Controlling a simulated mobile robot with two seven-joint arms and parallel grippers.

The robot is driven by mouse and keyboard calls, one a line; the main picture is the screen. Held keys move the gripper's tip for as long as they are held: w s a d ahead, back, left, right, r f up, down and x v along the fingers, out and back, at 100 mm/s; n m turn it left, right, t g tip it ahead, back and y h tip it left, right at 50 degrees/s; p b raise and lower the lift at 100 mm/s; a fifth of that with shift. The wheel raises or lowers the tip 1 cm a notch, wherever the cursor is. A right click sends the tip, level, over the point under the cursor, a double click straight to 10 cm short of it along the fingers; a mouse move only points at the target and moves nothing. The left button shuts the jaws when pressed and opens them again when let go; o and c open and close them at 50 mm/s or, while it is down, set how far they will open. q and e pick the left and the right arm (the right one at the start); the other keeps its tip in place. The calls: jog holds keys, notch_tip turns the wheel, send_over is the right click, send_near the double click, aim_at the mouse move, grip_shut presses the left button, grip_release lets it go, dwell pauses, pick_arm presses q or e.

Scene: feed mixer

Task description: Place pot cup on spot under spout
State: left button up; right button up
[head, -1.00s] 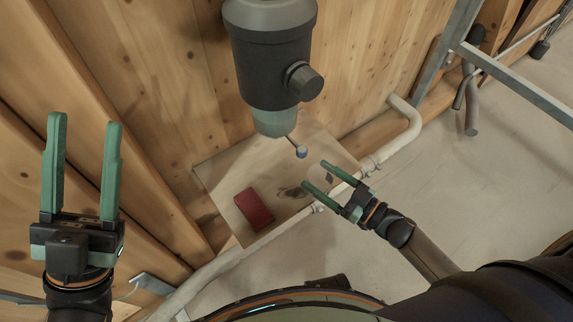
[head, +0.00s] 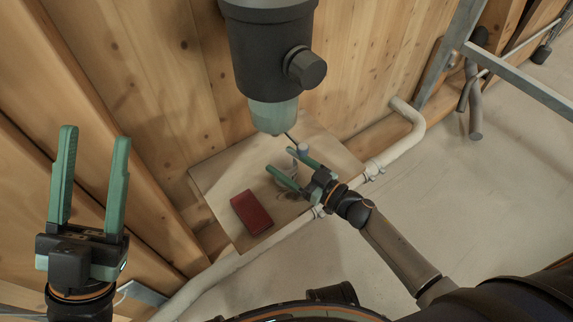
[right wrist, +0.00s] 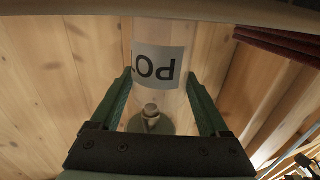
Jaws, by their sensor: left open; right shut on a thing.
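The pot cup (right wrist: 160,62) is clear, with a white label whose upside-down letters read "PO" in the right wrist view. My right gripper (head: 283,167) is shut on it, one finger on each side. In the head view the cup is faint between the fingers. The black mixer (head: 270,45) ends in a pale green spout (head: 273,116) with a round-knobbed lever (head: 302,149). The cup is over the wooden board (head: 222,178), near the spout; I cannot tell whether it touches the board. The spot is not clearly visible. My left gripper (head: 95,140) is open and empty at the left.
A red block (head: 251,212) lies on the board, left of my right gripper. A white pipe (head: 395,153) runs along the board's front edge. A wooden plank wall (head: 180,80) stands behind. Metal rails (head: 515,82) are at the upper right, above bare floor.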

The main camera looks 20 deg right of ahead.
jog(key=o, duration=1.3)
